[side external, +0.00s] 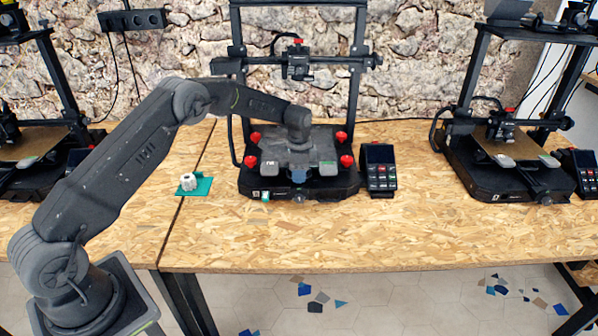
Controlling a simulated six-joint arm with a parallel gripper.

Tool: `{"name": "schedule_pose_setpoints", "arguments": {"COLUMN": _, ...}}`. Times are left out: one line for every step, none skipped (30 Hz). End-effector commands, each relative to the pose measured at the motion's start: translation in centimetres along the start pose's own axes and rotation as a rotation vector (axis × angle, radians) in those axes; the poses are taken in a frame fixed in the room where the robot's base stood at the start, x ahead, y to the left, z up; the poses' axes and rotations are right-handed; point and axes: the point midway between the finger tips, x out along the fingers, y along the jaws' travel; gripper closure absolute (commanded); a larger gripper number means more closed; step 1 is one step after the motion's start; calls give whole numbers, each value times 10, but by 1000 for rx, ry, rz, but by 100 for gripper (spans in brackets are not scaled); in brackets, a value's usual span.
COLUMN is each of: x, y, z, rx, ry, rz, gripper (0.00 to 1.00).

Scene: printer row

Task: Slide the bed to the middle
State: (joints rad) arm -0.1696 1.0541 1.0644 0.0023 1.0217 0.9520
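The bed (325,136) is the dark grey plate low in the middle printer (254,184), with red knobs at its corners. Its middle is partly hidden by my wrist and gripper. My gripper (298,170) points down over the front half of the bed, near its centre line. Light grey pieces show on either side of it. I cannot tell whether its fingers are open or shut, or whether they touch the bed.
The printer's upright frame (354,70) and print head (297,62) stand behind my wrist. A control box (378,168) is close on the right. A white part on a green pad (194,184) lies to the left. Another printer (500,165) stands at right. The front of the wooden table (350,235) is clear.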

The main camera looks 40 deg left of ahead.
Motion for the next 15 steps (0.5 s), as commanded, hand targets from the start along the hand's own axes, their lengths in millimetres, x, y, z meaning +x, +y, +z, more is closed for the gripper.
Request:
{"name": "schedule_pose_setpoints", "arguments": {"x": 0, "y": 0, "z": 0, "rx": 0, "ry": 0, "rz": 0, "gripper": 71}}
{"name": "schedule_pose_setpoints", "arguments": {"x": 0, "y": 0, "z": 0, "rx": 0, "ry": 0, "rz": 0, "gripper": 74}}
{"name": "schedule_pose_setpoints", "arguments": {"x": 0, "y": 0, "z": 0, "rx": 0, "ry": 0, "rz": 0, "gripper": 78}}
{"name": "schedule_pose_setpoints", "arguments": {"x": 0, "y": 0, "z": 0, "rx": 0, "ry": 0, "rz": 0, "gripper": 81}}
{"name": "schedule_pose_setpoints", "arguments": {"x": 0, "y": 0, "z": 0, "rx": 0, "ry": 0, "rz": 0, "gripper": 84}}
{"name": "schedule_pose_setpoints", "arguments": {"x": 0, "y": 0, "z": 0, "rx": 0, "ry": 0, "rz": 0, "gripper": 88}}
{"name": "schedule_pose_setpoints", "arguments": {"x": 0, "y": 0, "z": 0, "rx": 0, "ry": 0, "rz": 0, "gripper": 90}}
{"name": "schedule_pose_setpoints", "arguments": {"x": 0, "y": 0, "z": 0, "rx": 0, "ry": 0, "rz": 0, "gripper": 93}}
{"name": "schedule_pose_setpoints", "arguments": {"x": 0, "y": 0, "z": 0, "rx": 0, "ry": 0, "rz": 0, "gripper": 97}}
{"name": "schedule_pose_setpoints", "arguments": {"x": 0, "y": 0, "z": 0, "rx": 0, "ry": 0, "rz": 0, "gripper": 100}}
{"name": "schedule_pose_setpoints", "arguments": {"x": 0, "y": 0, "z": 0, "rx": 0, "ry": 0, "rz": 0, "gripper": 100}}
{"name": "schedule_pose_setpoints", "arguments": {"x": 0, "y": 0, "z": 0, "rx": 1, "ry": 0, "rz": 0, "gripper": 100}}
{"name": "schedule_pose_setpoints", "arguments": {"x": 0, "y": 0, "z": 0, "rx": 1, "ry": 0, "rz": 0, "gripper": 100}}
{"name": "schedule_pose_setpoints", "arguments": {"x": 0, "y": 0, "z": 0, "rx": 1, "ry": 0, "rz": 0, "gripper": 100}}
{"name": "schedule_pose_setpoints", "arguments": {"x": 0, "y": 0, "z": 0, "rx": 1, "ry": 0, "rz": 0, "gripper": 100}}
